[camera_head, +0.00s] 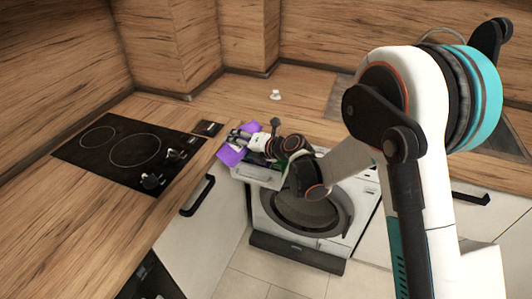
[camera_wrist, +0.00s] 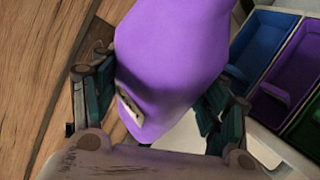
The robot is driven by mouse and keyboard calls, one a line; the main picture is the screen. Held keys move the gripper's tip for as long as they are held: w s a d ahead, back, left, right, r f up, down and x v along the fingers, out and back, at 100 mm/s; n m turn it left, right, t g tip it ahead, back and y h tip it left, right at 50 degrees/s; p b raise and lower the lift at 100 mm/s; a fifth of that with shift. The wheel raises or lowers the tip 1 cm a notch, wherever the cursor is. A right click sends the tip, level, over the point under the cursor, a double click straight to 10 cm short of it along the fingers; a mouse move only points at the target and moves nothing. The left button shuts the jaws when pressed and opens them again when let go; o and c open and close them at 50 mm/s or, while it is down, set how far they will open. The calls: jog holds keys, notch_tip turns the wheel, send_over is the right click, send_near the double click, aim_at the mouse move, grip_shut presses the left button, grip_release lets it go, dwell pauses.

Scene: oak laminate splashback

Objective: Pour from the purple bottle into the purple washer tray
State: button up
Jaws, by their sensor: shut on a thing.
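The purple bottle (camera_wrist: 170,50) fills the middle of the wrist view, with a small pale label on its side. My gripper (camera_wrist: 155,100) is shut on it, one finger on each side. In the head view, purple patches of the bottle (camera_head: 230,155) show on both sides of my gripper (camera_head: 245,137), above the left part of the washer drawer. The purple washer tray (camera_wrist: 292,65) lies right of the bottle in the wrist view, between blue and green trays. The bottle's mouth and any liquid are hidden.
The white drawer (camera_head: 257,177) stands out from the washing machine (camera_head: 300,225). A blue tray (camera_wrist: 262,42) and a green tray (camera_wrist: 311,128) flank the purple one. A black hob (camera_head: 125,148) is at left. A small white object (camera_head: 275,95) stands on the counter behind.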

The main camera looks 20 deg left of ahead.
jog(key=shift+s+a+r+m+g+p, duration=0.1)
jog(key=shift+r+m+g+p, duration=0.05)
jog(key=shift+r+p, duration=0.4)
jog(key=shift+s+r+m+g+p, duration=0.15)
jog(key=shift+r+p, duration=0.15)
jog(key=shift+r, duration=0.45)
